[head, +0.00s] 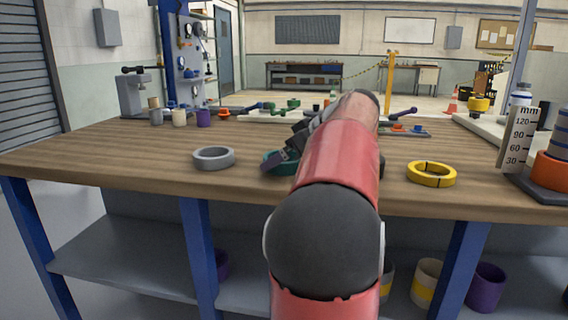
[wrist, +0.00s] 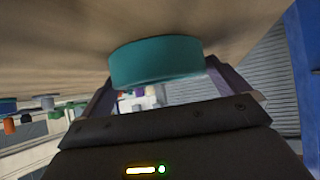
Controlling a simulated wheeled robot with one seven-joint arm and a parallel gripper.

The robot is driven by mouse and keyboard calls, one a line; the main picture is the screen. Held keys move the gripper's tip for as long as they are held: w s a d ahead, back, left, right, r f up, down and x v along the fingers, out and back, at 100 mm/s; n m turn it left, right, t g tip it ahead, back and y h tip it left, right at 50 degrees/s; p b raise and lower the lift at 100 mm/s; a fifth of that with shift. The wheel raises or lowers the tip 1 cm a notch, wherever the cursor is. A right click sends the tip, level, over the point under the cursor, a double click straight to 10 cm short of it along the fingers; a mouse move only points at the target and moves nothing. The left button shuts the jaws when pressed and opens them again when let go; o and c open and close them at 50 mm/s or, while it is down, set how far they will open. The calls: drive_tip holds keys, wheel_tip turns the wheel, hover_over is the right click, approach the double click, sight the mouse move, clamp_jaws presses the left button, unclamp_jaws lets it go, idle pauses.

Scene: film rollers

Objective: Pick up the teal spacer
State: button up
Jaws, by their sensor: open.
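The teal spacer (wrist: 155,62) is a thick round ring lying on the wooden workbench (head: 130,140). In the head view the spacer (head: 273,158) shows only in part, because my gripper (head: 281,160) and arm cover much of it. In the wrist view my gripper (wrist: 162,78) is open, with one finger towards each side of the spacer. The spacer fills the space at the fingertips. I cannot tell whether either finger touches it. Nothing is held.
A grey ring (head: 214,158) lies close on the left of the teal spacer. A yellow ring (head: 431,174) lies on the right, near the front edge. A measuring gauge (head: 516,140) and orange ring (head: 552,170) stand at the far right. The bench's left front is clear.

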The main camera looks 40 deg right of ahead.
drive_tip(key=shift+w+f, duration=0.25)
drive_tip(key=c, duration=0.9)
drive_tip(key=shift+r, duration=0.15)
